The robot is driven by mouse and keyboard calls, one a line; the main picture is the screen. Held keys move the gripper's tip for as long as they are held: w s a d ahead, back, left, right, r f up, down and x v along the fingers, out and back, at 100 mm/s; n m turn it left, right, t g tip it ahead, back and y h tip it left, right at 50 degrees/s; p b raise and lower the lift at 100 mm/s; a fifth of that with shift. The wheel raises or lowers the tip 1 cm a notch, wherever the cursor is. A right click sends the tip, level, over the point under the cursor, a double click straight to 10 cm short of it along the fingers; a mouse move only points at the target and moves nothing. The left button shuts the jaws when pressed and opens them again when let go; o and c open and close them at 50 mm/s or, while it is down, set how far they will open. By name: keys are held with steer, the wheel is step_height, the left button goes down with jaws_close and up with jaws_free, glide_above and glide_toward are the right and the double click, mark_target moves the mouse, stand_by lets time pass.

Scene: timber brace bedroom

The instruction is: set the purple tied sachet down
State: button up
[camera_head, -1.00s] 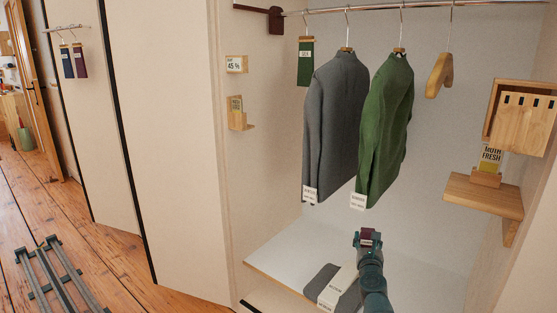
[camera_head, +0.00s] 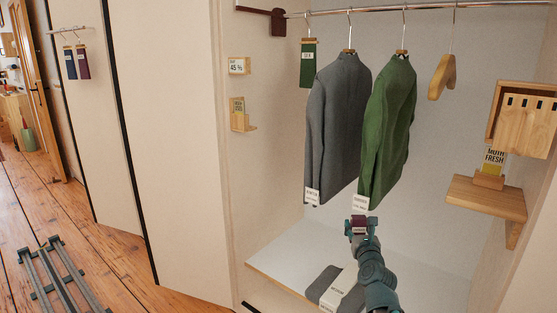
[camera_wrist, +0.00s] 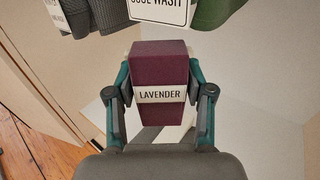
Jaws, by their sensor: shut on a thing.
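The purple sachet (camera_wrist: 160,68) fills the middle of the wrist view, with a white band reading LAVENDER. My gripper (camera_wrist: 160,98) is shut on it, one finger on each side. In the head view the sachet (camera_head: 359,224) is held up at the end of my gripper (camera_head: 360,232), in the air above the wardrobe's white floor panel (camera_head: 300,245). It is just below the hem of the green jacket. Its underside and any tie are hidden.
A grey jacket (camera_head: 337,130) and a green jacket (camera_head: 388,130) hang above, with paper tags. A folded grey item with a white band (camera_head: 338,287) lies on the panel. A wooden ledge (camera_head: 487,197) holds a MOTH FRESH block (camera_head: 490,165) at right. The panel's back left is clear.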

steer(key=a+y, duration=0.1)
steer(key=a, duration=0.6)
step_height(320, 180, up, 27)
steer(key=p, duration=2.7)
steer(key=shift+a+n, duration=0.2)
steer(key=shift+n, duration=0.2)
steer(key=shift+r, duration=0.1)
